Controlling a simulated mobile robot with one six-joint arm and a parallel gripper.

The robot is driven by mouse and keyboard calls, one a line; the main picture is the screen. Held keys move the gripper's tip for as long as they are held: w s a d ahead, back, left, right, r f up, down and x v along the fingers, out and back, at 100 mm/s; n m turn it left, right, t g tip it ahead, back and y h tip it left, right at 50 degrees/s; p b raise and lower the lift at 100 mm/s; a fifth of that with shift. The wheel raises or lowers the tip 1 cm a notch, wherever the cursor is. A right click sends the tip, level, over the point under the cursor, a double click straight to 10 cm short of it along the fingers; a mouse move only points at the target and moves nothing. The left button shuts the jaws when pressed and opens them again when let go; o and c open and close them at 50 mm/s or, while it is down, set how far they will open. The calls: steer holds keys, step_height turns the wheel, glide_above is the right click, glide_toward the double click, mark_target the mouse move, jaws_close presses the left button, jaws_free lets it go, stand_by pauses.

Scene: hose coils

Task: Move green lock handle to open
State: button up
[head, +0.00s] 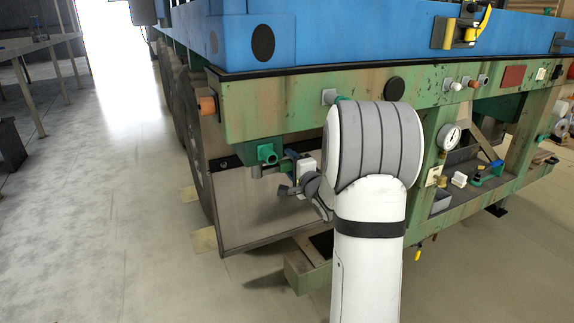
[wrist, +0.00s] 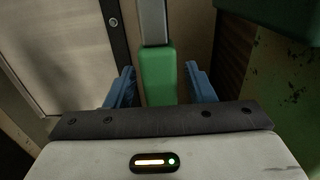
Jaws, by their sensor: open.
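The green lock handle (wrist: 158,78) shows in the wrist view as a green grip on a grey bar. It stands between the two blue fingers of my gripper (wrist: 160,88), with a gap on each side. The fingers are apart and not closed on it. In the head view my gripper (head: 291,155) is beside a green fitting (head: 267,153) under the corner of the green frame; I cannot tell whether this fitting is part of the handle. My arm hides part of the frame there.
The worn green frame (head: 290,105) carries a blue body (head: 330,40). A pressure gauge (head: 449,136) and several knobs sit right of my arm. A grey panel (head: 260,215) stands below the frame corner. The floor (head: 100,190) at left is clear.

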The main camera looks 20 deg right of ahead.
steer(key=shift+w, duration=0.8)
steer(key=shift+c, duration=0.6)
jaws_close()
steer(key=shift+a, duration=0.15)
